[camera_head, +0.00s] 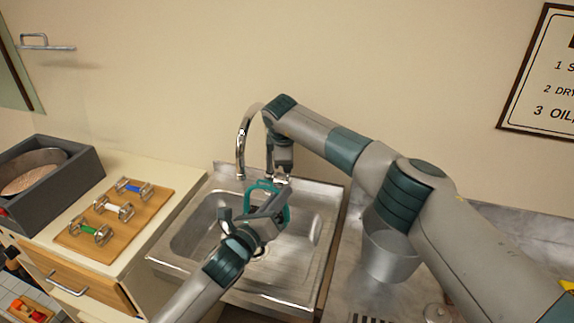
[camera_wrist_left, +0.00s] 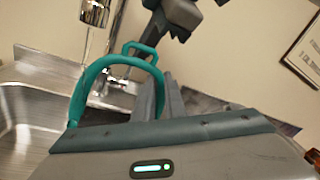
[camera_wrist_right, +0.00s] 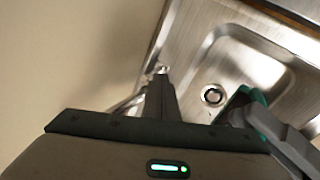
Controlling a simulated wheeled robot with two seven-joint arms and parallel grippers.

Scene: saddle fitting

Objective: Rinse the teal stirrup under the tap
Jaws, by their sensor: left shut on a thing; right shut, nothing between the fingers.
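The teal stirrup (camera_head: 286,207) is held by my left gripper (camera_head: 272,207) over the sink. In the left wrist view the stirrup (camera_wrist_left: 88,82) is an arch with a small loop on top, and the shut fingers (camera_wrist_left: 168,98) are at its right side. The curved chrome tap (camera_head: 241,140) stands at the back of the sink, and its spout (camera_wrist_left: 95,12) is above and close to the stirrup in that view.
The steel sink (camera_head: 318,232) has a drain (camera_wrist_right: 213,96). At left, a wooden board (camera_head: 82,245) holds several coloured-centre metal pieces beside a grey box (camera_head: 85,170). A metal bucket (camera_head: 390,258) stands on the right counter, below my right arm. A sign (camera_head: 545,85) hangs on the wall.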

